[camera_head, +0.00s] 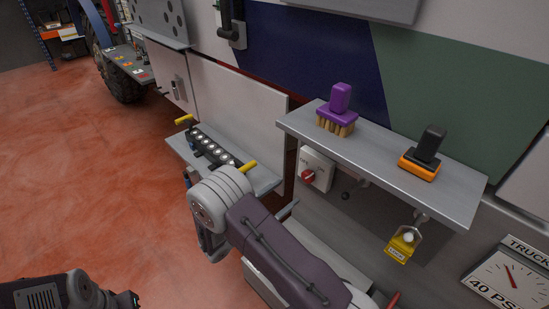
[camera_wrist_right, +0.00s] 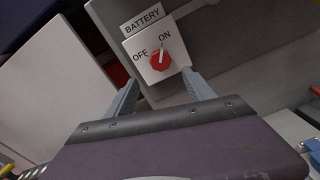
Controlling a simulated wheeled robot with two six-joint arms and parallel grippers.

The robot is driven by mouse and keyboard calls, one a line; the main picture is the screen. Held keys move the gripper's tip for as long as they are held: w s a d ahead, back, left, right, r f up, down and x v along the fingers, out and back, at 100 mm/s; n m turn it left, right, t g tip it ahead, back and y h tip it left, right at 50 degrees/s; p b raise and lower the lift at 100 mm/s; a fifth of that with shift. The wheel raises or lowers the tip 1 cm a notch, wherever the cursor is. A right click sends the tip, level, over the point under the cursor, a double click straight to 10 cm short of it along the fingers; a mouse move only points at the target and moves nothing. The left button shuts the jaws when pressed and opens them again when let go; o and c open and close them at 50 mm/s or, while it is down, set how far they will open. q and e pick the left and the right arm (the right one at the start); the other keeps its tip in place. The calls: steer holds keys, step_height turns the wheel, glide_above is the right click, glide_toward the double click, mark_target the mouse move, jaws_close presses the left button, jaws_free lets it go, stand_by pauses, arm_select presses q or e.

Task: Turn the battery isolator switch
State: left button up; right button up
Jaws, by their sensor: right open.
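The battery isolator switch is a red knob (camera_head: 308,176) on a white box (camera_head: 322,166) under the grey shelf. In the right wrist view the red knob (camera_wrist_right: 160,61) sits below the OFF and ON labels, its pale bar lying nearer the line to ON. My right gripper (camera_wrist_right: 161,92) is open and empty. Its two grey fingers point toward the box and show below and either side of the knob, apart from it as far as I can tell. In the head view my right arm hides most of this gripper. Part of my left arm shows at lower left; its jaws are unclear.
A grey shelf (camera_head: 388,160) juts out above the switch, holding a purple brush (camera_head: 338,112) and an orange-black brush (camera_head: 423,155). A yellow tag (camera_head: 402,243) hangs below it. A ledge with a light bar (camera_head: 212,148) stands to the left. The red floor is clear.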

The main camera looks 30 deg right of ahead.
mark_target(306, 178)
steer(key=p+x, duration=0.1)
steer(key=x, duration=0.1)
steer(key=p+x, duration=0.1)
steer(key=x, duration=0.2)
steer(key=p+x, duration=0.1)
steer(key=x, duration=0.2)
steer(key=shift+d+r, duration=0.15)
steer(key=shift+r, duration=0.1)
steer(key=shift+d, duration=0.3)
steer(key=shift+s+d, duration=0.1)
steer(key=shift+s, duration=0.15)
steer(key=shift+w, duration=0.15)
steer(key=c, duration=0.9)
arm_select(q)
steer(key=r, duration=0.3)
steer(key=shift+s+r, duration=0.3)
steer(key=shift+s, duration=0.1)
arm_select(e)
jaws_close()
